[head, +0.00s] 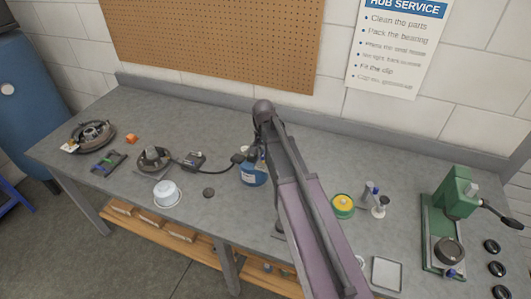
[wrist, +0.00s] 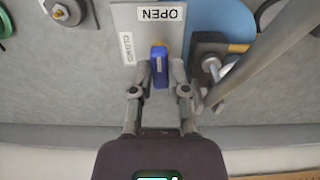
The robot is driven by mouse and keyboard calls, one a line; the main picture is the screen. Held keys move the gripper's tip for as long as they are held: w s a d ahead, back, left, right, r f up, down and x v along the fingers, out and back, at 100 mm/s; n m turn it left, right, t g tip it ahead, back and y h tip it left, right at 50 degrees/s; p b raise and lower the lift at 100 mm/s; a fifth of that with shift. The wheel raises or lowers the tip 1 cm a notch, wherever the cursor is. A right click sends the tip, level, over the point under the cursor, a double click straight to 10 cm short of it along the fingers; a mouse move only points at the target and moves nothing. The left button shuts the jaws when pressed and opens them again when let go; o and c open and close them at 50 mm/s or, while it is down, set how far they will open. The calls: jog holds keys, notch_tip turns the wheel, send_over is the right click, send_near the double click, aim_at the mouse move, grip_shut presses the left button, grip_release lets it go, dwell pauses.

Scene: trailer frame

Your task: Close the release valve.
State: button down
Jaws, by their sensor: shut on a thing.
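The release valve shows in the wrist view as a blue handle (wrist: 160,76) at the edge of a grey plate (wrist: 130,22). The plate has a white OPEN label (wrist: 161,13) at the top and a white CLOSED label (wrist: 127,48) at the left, beside the handle. The handle lies upright in the picture, pointing down towards my gripper. My gripper (wrist: 162,81) is shut on the blue handle, one finger on each side. In the head view my arm covers the middle of the bench, and I cannot make out the handle or fingertips there.
A dark block with a bolt (wrist: 208,58) and a grey bar (wrist: 265,45) sit close right of the gripper. On the bench (head: 310,150) are a blue container (head: 254,177), a white tub (head: 167,193), a yellow-green tin (head: 343,205) and a green press (head: 452,215).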

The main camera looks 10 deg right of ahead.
jog(key=shift+s+n, duration=0.1)
jog(key=shift+n, duration=0.2)
jog(key=n, duration=0.3)
jog(key=shift+n, duration=0.3)
jog(key=n, duration=0.4)
jog(key=shift+s, duration=0.1)
jog(key=n, duration=0.9)
jog(key=c, duration=0.6)
grip_release()
